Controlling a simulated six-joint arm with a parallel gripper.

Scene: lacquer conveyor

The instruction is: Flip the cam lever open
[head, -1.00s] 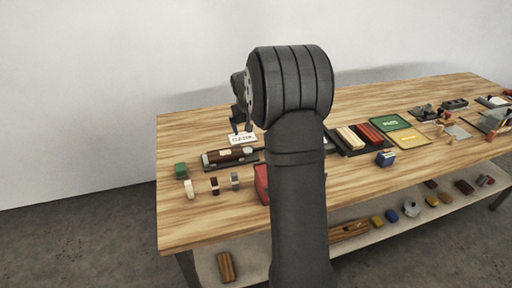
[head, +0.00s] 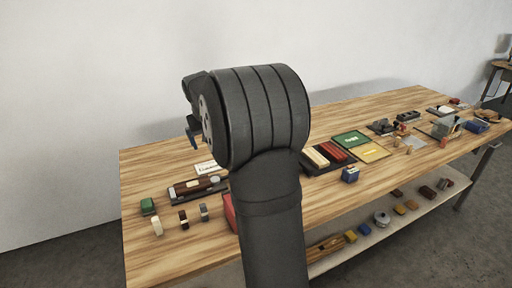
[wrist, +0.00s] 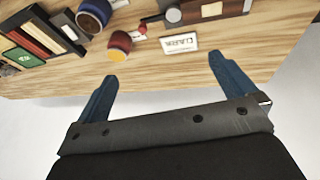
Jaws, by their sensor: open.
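A long brown-and-grey fixture on a dark base (head: 198,188) lies at the left of the bench, behind several small blocks. It also shows cut off at the top edge of the wrist view (wrist: 210,12), with a grey rounded end at its left. It looks like the holder of the cam lever, but I cannot make out the lever's position. My gripper (wrist: 162,69) is open and empty, its two blue fingers apart over the bench's edge, clear of the fixture. In the head view my arm hides most of the gripper; one blue finger shows beyond it.
A white label card (wrist: 179,42) lies beside the fixture. An orange-topped round piece (wrist: 120,42) and a blue-banded one (wrist: 95,12) stand nearby. A dark tray of red and cream sticks (head: 325,157) and a green board (head: 351,139) lie to the right.

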